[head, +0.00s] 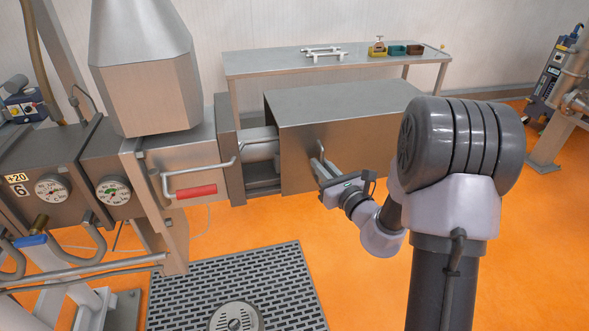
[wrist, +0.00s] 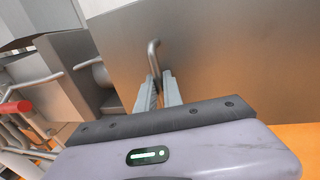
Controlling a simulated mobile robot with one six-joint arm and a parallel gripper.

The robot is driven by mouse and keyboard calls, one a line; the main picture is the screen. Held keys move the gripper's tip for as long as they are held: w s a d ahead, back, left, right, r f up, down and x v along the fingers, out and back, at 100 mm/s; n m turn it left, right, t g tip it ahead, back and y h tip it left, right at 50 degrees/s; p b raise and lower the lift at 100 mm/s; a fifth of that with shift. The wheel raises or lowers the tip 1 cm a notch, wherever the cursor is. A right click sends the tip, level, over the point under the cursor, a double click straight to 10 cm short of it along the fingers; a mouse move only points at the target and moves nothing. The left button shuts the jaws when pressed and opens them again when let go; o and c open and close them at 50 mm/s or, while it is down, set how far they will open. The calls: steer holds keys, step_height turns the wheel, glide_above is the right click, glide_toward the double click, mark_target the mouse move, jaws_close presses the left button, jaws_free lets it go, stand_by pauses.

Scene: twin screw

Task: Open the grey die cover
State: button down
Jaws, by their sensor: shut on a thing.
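The grey die cover (head: 345,110) is a large box-shaped metal cover in the middle of the head view. A gap at its left shows a cylindrical metal part (head: 262,143) between it and the machine's end plate. Its front face (wrist: 220,50) fills much of the wrist view. A bent metal bar handle (wrist: 153,55) stands out from that face. My gripper (wrist: 160,88) is shut on this handle, with a finger on each side of its lower part. In the head view my gripper (head: 321,166) meets the cover's front face; the fingertips are small there.
Left of the cover stands the machine with a hopper (head: 150,85), dial gauges (head: 113,190) and a red-grip handle (head: 196,191). A floor grate (head: 285,275) lies below. A back table (head: 240,65) holds small bins. Orange floor at right is open.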

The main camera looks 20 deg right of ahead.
mark_target(380, 147)
steer(key=d+p, duration=0.1)
steer(key=d, duration=1.8)
steer(key=shift+d, duration=0.35)
steer(key=c, duration=1.8)
jaws_free()
steer(key=shift+w, duration=0.1)
steer(key=shift+o, duration=0.2)
steer(key=s+d+p, duration=0.3)
steer(key=s, duration=1.4)
steer(key=shift+d, duration=0.15)
